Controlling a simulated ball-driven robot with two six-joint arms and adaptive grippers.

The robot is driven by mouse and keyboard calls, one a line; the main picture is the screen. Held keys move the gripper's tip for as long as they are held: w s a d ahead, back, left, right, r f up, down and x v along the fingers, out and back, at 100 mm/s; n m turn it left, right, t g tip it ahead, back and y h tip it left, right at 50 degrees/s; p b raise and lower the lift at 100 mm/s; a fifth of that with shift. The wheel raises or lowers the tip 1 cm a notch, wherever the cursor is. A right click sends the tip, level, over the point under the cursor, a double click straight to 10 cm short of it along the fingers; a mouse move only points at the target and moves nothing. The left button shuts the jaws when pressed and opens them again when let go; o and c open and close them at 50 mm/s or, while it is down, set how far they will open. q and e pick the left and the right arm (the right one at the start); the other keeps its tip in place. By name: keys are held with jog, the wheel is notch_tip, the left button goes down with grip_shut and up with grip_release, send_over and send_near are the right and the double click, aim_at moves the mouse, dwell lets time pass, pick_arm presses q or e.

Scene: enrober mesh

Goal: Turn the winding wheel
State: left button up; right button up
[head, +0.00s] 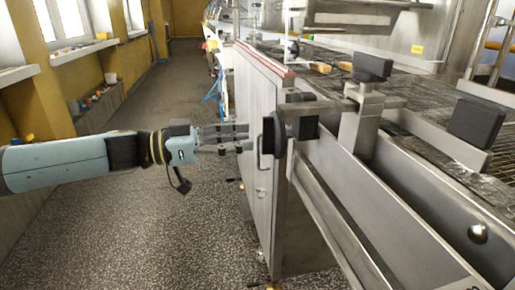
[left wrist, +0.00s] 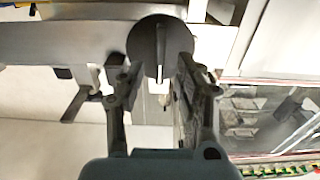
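The winding wheel (head: 267,138) is a dark disc seen nearly edge-on in the head view, on the near end of the steel machine. In the left wrist view the fingers (left wrist: 157,68) are spread, one at each side of the disc's lower part. I cannot tell whether they touch it. My right gripper is not in view.
The steel cabinet (head: 256,95) stands below and behind the wheel. A mesh belt (head: 420,98) with black knobs (head: 372,66) on brackets lies to the right. A sloping steel trough (head: 335,215) runs below the wheel. The speckled floor (head: 150,235) at left is open.

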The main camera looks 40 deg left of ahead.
aim_at(280, 135)
pick_arm(q)
jog(key=shift+b+x, duration=0.3)
jog(key=shift+x, duration=1.6)
jog(key=shift+c, duration=0.2)
grip_shut()
